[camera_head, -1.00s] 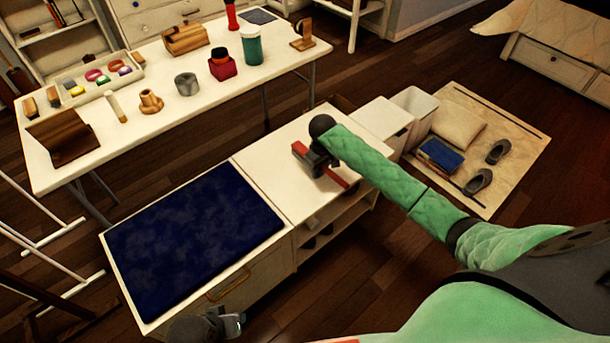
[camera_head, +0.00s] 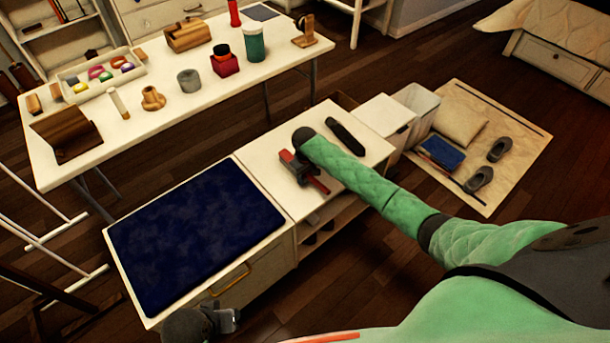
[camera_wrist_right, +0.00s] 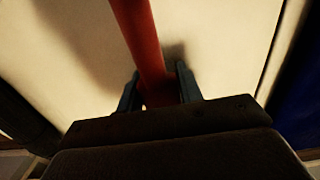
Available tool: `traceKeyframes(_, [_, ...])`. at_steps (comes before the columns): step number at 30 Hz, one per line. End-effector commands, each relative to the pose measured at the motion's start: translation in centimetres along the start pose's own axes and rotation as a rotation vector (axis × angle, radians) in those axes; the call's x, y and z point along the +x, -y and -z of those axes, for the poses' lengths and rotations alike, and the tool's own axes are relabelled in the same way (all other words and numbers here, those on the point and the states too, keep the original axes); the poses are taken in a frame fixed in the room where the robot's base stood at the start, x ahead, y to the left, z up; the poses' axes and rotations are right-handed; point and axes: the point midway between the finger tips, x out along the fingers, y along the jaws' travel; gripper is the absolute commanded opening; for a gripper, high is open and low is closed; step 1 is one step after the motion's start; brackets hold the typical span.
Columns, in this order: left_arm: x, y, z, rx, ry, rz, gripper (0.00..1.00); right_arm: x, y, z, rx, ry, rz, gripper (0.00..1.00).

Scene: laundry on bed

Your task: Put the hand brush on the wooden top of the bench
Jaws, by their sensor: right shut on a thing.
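The bench has a pale bare top (camera_head: 265,178) on its right part and a dark blue cushion (camera_head: 195,235) on its left. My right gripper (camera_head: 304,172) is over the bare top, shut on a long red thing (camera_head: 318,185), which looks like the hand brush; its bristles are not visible. In the right wrist view the red bar (camera_wrist_right: 138,35) runs between the two fingers (camera_wrist_right: 160,88). I cannot tell whether it touches the top. My left gripper (camera_head: 230,320) is at the bottom, by the bench's front left; its jaws are unclear.
A dark elongated object (camera_head: 345,136) lies on the bare top, right of my right forearm. A white table (camera_head: 215,110) with several small objects stands behind. White bins (camera_head: 385,115) adjoin the bench at right. A mat with a cushion (camera_head: 460,125) and slippers lies beyond.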

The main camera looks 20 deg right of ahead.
Motion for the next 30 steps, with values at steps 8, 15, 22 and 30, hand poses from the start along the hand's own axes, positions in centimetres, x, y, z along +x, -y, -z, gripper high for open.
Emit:
traceKeyframes(8, [-0.1, -0.1, 0.0, 0.002, 0.004, -0.002, 0.36, 0.3, 0.0, 0.0, 0.0, 0.0, 0.0, 0.07])
traceKeyframes(15, [-0.1, 0.0, -0.2, 0.007, 0.01, 0.001, 0.36, 0.5, 0.1, 0.0, 0.0, 0.0, 0.0, 0.58])
traceKeyframes(22, [-0.1, 0.0, -0.2, 0.008, 0.006, 0.001, 0.36, 0.4, 0.1, 0.0, -0.001, 0.0, 0.001, 0.58])
traceKeyframes(30, [0.3, -0.4, -0.1, 0.008, -0.005, -0.007, 0.36, -3.0, 0.1, 0.0, -0.002, -0.002, 0.0, 0.58])
